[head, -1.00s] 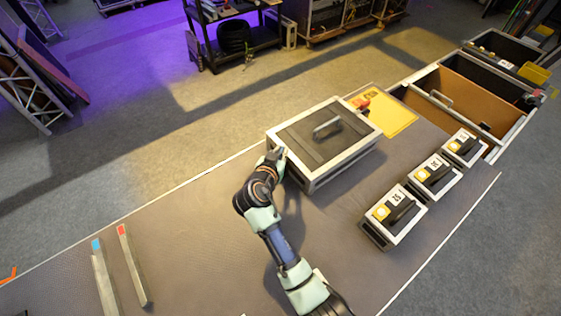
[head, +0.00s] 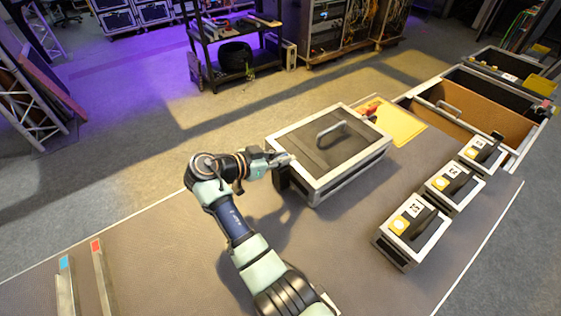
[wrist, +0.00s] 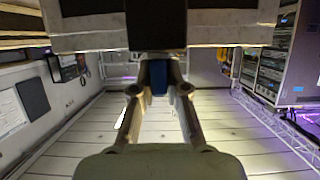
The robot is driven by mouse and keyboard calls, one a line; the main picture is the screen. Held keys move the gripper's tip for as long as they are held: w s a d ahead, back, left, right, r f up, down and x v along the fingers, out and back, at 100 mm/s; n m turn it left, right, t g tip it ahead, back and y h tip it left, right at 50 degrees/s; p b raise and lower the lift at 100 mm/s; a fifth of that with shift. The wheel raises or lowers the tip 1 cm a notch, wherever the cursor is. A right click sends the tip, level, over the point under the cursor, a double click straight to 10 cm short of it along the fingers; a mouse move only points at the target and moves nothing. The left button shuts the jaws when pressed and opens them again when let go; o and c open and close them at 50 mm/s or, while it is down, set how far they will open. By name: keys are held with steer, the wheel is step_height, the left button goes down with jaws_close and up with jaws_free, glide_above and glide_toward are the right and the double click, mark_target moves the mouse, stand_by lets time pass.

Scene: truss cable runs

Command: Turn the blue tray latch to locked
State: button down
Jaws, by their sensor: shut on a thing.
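A grey case-like tray (head: 325,190) with a light metal frame, a dark lid and a handle on top stands on the table in the head view. My gripper (head: 284,160) is at its left end, and the jaws there are too small to make out in that view. In the wrist view my gripper (wrist: 160,88) has its two fingers closed on a small blue latch (wrist: 159,77), just below the light frame and dark panel of the tray (wrist: 90,35). Most of the latch is hidden between the fingers, so I cannot tell its angle.
Several small boxes with yellow discs (head: 412,232) stand to the right on the table. A yellow sheet (head: 402,125) lies behind the tray. Two bars, one blue-tipped (head: 66,285) and one red-tipped (head: 103,275), lie at the left. The table's middle left is clear.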

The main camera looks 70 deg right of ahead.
steer(key=shift+f, duration=0.3)
steer(key=c, duration=1.2)
jaws_free()
steer(key=shift+c, duration=0.2)
steer(key=shift+o, duration=0.3)
steer(key=shift+r, duration=0.1)
steer(key=shift+r, duration=0.1)
steer(key=v, duration=1.2)
